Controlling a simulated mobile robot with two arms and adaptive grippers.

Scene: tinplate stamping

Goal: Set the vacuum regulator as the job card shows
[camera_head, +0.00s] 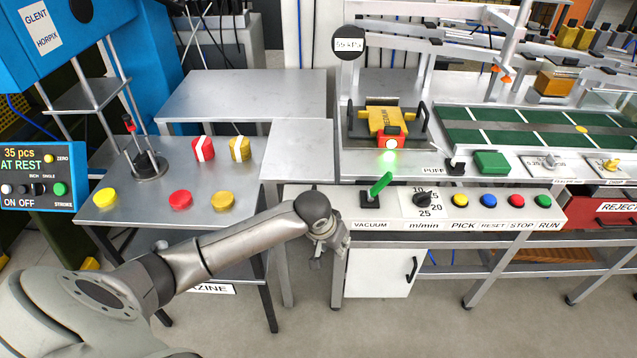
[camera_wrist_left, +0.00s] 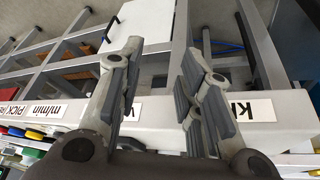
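The green vacuum lever (camera_head: 381,185) stands tilted on a black base on the white console, above the VACUUM label (camera_head: 369,225). A round black gauge (camera_head: 349,44) on a post behind it has a small white display, too small to read surely. A yellow piece (camera_head: 390,121) marked with what looks like MEDIUM sits in a black-handled holder. My left gripper (camera_head: 328,240) is in front of the console's left end, below and left of the lever, not touching it. In the left wrist view the gripper (camera_wrist_left: 162,58) has its fingers apart with nothing between them. My right gripper is out of view.
Right of the lever are a black speed knob (camera_head: 423,200) and several push-buttons (camera_head: 489,200). A grey table (camera_head: 150,215) with coloured pieces stands left. A green belt (camera_head: 525,135) runs right.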

